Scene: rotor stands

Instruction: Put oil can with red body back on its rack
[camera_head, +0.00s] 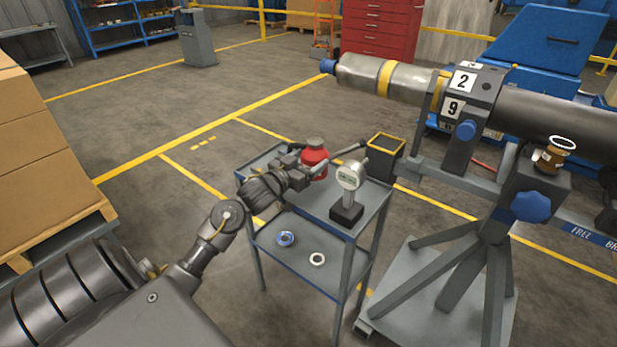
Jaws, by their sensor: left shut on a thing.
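The oil can with the red body (315,155) is above the far side of a grey cart's top shelf (377,200). Its long dark spout reaches right toward a dark open box with a yellow rim (398,152) at the cart's far right corner. This box may be the rack. My left gripper (304,170) is shut on the can from the left. The gripper hides part of the can's lower side, so I cannot tell whether the can touches the shelf. My right gripper is not in view.
A digital gauge (349,179) stands in a black block on the cart, close to the right of the gripper. The lower shelf holds a blue ring (285,238) and a white ring (317,259). A large rotor (450,95) on its stand is to the right.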

